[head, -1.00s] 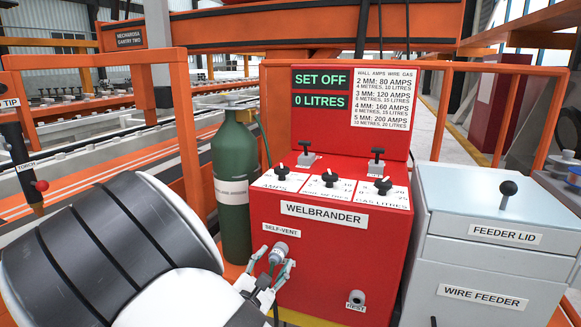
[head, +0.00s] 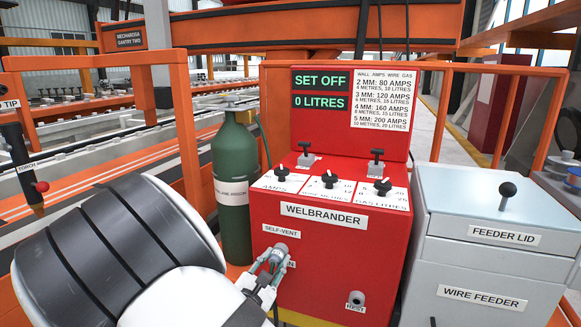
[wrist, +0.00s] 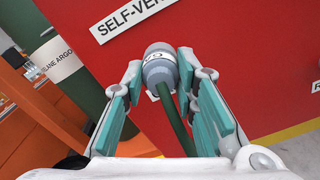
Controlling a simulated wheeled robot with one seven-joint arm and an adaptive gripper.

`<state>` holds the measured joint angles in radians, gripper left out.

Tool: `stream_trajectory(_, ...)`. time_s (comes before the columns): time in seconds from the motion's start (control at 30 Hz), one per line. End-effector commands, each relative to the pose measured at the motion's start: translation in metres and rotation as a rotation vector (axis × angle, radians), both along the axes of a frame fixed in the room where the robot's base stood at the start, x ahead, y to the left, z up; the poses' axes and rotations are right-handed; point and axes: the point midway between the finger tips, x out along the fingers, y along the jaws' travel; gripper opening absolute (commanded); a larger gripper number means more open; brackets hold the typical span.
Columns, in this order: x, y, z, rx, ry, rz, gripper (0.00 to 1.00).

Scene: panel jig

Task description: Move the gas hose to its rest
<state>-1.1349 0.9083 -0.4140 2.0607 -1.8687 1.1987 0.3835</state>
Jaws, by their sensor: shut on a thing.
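The gas hose end is a grey, collared connector (wrist: 160,68) with a partly readable white label and a green hose (wrist: 175,118) trailing back between my fingers. In the head view, the connector (head: 279,250) is at the red WELBRANDER front, just below the SELF-VENT label. I cannot tell whether it is still seated there. My gripper (head: 274,259) is shut on it, with one teal-padded finger on each side; these also show in the wrist view (wrist: 160,75). The rest (head: 356,300) is a grey round fitting with a dark opening, lower right on the same front, empty.
The red WELBRANDER cabinet (head: 330,245) has knobs on top and a display reading SET OFF, 0 LITRES. A green gas cylinder (head: 231,165) stands left of it. A grey wire feeder (head: 480,265) stands close on the right. The red front between connector and rest looks clear.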

Motion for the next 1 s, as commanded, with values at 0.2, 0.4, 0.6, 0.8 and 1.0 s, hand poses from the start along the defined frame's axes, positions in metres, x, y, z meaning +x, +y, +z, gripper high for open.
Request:
stream_trajectory(0.2,-0.0004,-0.0011,0.0002,-0.049,0.020,-0.002,0.00)
stream_trajectory(0.4,-0.0004,-0.0011,-0.0001,-0.096,0.037,-0.002,0.00)
stream_trajectory(0.6,-0.0005,-0.0014,-0.0001,-0.141,0.054,-0.003,0.00)
stream_trajectory(0.8,-0.0007,-0.0017,-0.0004,-0.190,0.072,-0.003,0.00)
stream_trajectory(1.0,-0.0008,-0.0016,-0.0006,-0.238,0.090,-0.003,0.00)
